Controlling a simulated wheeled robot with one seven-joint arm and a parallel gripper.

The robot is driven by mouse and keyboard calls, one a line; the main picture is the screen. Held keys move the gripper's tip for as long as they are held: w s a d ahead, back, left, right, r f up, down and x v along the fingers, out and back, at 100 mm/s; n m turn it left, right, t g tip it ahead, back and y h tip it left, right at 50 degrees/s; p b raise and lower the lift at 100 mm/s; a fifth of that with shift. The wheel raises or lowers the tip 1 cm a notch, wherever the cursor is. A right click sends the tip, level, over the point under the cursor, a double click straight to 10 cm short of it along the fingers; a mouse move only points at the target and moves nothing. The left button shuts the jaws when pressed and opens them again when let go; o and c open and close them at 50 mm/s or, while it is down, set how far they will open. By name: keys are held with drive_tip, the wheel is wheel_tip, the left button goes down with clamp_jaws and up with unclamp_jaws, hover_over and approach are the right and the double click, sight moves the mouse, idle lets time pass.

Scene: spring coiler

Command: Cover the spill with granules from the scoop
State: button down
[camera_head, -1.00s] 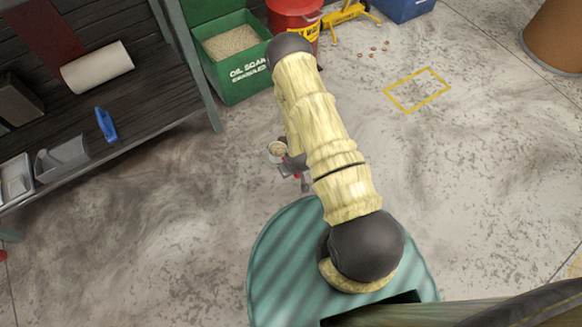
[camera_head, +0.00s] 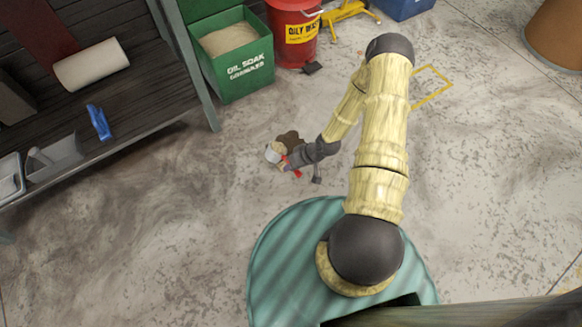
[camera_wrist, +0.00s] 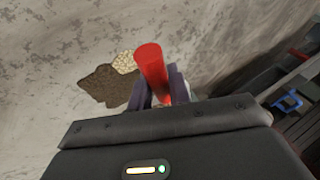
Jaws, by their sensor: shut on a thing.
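The scoop's red handle (camera_wrist: 152,68) is clamped between the dark fingers of my gripper (camera_wrist: 160,92) in the wrist view. In the head view my gripper (camera_head: 294,164) is low over the floor, left of my forearm. The scoop's pale cup (camera_head: 272,155) appears tipped at its left end; its inside is hidden. The dark brown spill (camera_head: 291,139) lies just beyond the cup. The wrist view shows the spill (camera_wrist: 106,88) left of the handle, with tan granules (camera_wrist: 125,62) over its upper right part. Whether granules are left in the cup is unclear.
A green granule bin (camera_head: 245,75) and a red oily-waste can (camera_head: 294,40) stand behind. A bench (camera_head: 150,100) on the left holds a paper roll (camera_head: 91,65), a blue object (camera_head: 99,122) and a grey dustpan-like item (camera_head: 55,157).

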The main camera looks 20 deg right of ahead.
drive_tip(key=shift+f+y+b, duration=0.3)
drive_tip(key=shift+b, duration=0.15)
drive_tip(key=shift+w+d+y+b, duration=0.1)
drive_tip(key=shift+d+y+b, duration=0.15)
drive_tip(key=shift+b, duration=0.2)
drive_tip(key=shift+a+f+g+y+b, duration=0.1)
drive_tip(key=shift+g+y+b, duration=0.2)
drive_tip(key=shift+b, duration=0.2)
drive_tip(key=shift+m, duration=0.3)
drive_tip(key=shift+b, duration=0.45)
drive_tip(key=shift+y, duration=0.35)
drive_tip(key=shift+b, duration=0.7)
drive_tip(key=shift+f+y+b, duration=0.1)
drive_tip(key=shift+y+b, duration=0.2)
drive_tip(key=shift+b, duration=0.15)
drive_tip(key=shift+w+d+y+b, duration=0.1)
drive_tip(key=shift+d+y+b, duration=0.3)
drive_tip(key=shift+b, duration=0.55)
